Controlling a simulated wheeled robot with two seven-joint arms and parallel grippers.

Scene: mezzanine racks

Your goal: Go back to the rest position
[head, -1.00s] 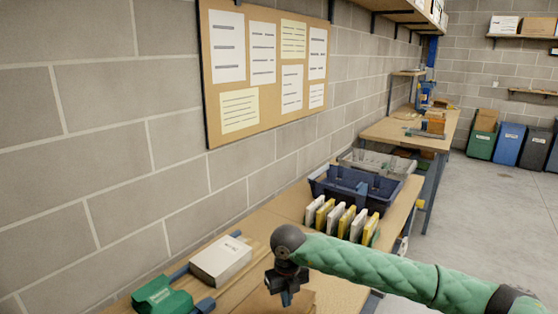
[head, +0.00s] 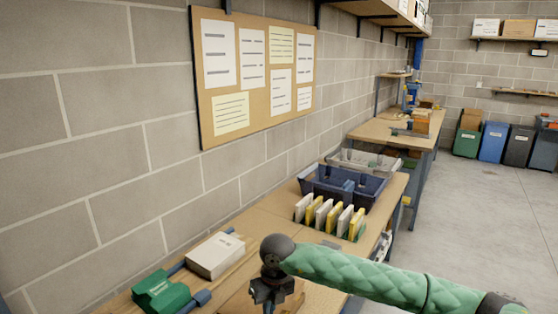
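My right arm, in a green quilted sleeve, comes in from the right in the head view. Its dark gripper (head: 268,302) points down over the near part of the wooden workbench (head: 265,228). The fingers are small, dark and partly cut off by the bottom edge, so I cannot tell whether they are open or shut. A brown wooden piece shows right behind and beside the gripper; I cannot tell whether they touch. My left gripper is not in view.
A white box (head: 215,256) and a green case (head: 161,293) lie left of the gripper. Behind stand a row of white and yellow upright pieces (head: 327,215), a dark blue tray (head: 342,187) and a grey bin (head: 362,163). Open floor (head: 470,220) lies to the right.

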